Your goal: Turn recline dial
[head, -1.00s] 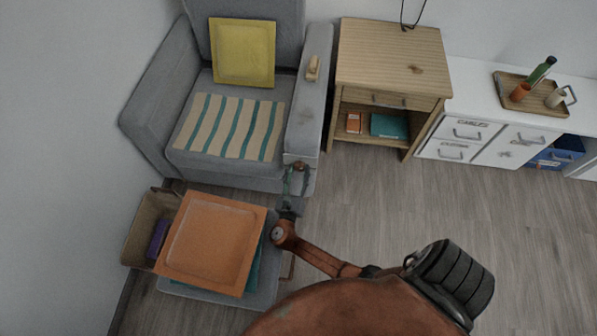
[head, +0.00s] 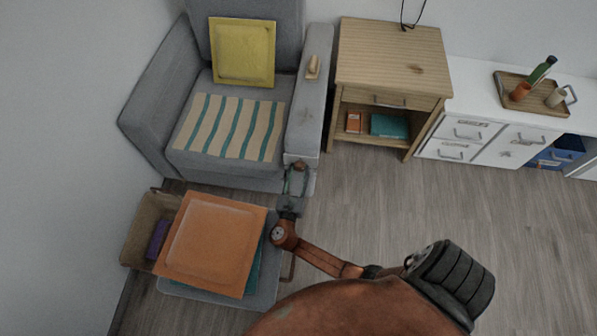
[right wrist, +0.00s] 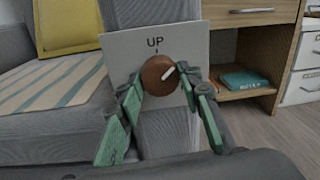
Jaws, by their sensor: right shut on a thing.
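The recline dial (right wrist: 152,76) is a round brown knob on a pale plate (right wrist: 191,43) marked UP, on the front of the grey armchair's right armrest. A dark tick stands under the word, and the knob's white pointer mark (right wrist: 168,73) leans to the upper right of it. My right gripper (right wrist: 160,83) has its green fingers on both sides of the knob and is shut on it. In the head view the right gripper (head: 296,178) is at the armrest's lower front, and the dial is small there. My left gripper is not in view.
The armchair (head: 152,125) holds a yellow cushion (head: 242,52) and a striped cloth (head: 228,127). An orange cushion (head: 212,240) lies on a footstool beside a bin (head: 138,230). A wooden cabinet (head: 390,60) stands to the right. Floor is clear at right.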

